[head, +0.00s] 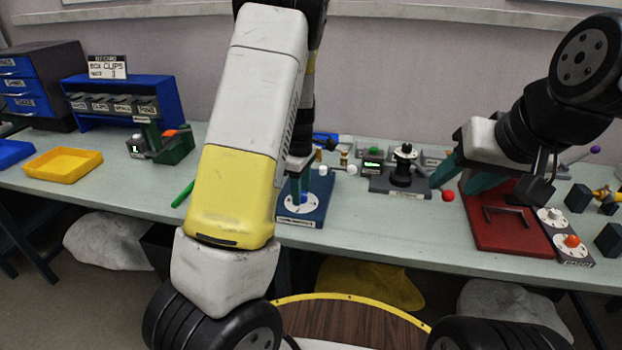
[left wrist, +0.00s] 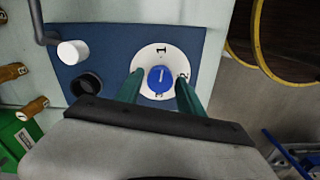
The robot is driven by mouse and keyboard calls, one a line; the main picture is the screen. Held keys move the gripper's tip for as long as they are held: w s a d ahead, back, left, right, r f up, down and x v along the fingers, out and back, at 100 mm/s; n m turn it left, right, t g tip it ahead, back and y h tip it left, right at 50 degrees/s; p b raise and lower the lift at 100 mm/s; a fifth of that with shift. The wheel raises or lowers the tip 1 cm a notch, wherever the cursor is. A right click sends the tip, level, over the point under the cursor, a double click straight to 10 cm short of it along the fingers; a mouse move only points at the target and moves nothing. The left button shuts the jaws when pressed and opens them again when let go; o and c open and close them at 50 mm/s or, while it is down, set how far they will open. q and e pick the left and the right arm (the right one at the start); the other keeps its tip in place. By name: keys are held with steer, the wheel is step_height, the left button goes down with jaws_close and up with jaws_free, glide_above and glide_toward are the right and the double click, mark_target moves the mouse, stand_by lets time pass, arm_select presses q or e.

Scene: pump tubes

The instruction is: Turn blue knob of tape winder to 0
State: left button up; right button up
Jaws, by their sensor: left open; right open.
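The tape winder is a blue plate (head: 318,211) on the bench in the head view, with a round white dial (head: 299,208). In the left wrist view, the blue knob (left wrist: 162,79) sits at the middle of the dial (left wrist: 150,58). A short white mark on the knob points roughly up, towards the 1; the numeral at right looks like 2, and the lower one is unclear. My left gripper (left wrist: 160,88) is open, one green finger on each side of the knob; I cannot tell whether they touch it. My right gripper (head: 460,180) is open and empty, above the bench at right.
On the winder plate are a white knob (left wrist: 73,52) on a bent crank and a dark round part (left wrist: 87,86). A black device (head: 403,170), a red ball (head: 448,195) and a red board with a handle (head: 497,232) lie to the right. A yellow tray (head: 62,166) is far left.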

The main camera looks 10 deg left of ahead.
arm_select(q)
steer(key=m, duration=0.8)
steer(key=shift+m, duration=0.3)
jaws_close()
steer(key=shift+n, duration=1.8)
steer(key=shift+n, duration=1.7)
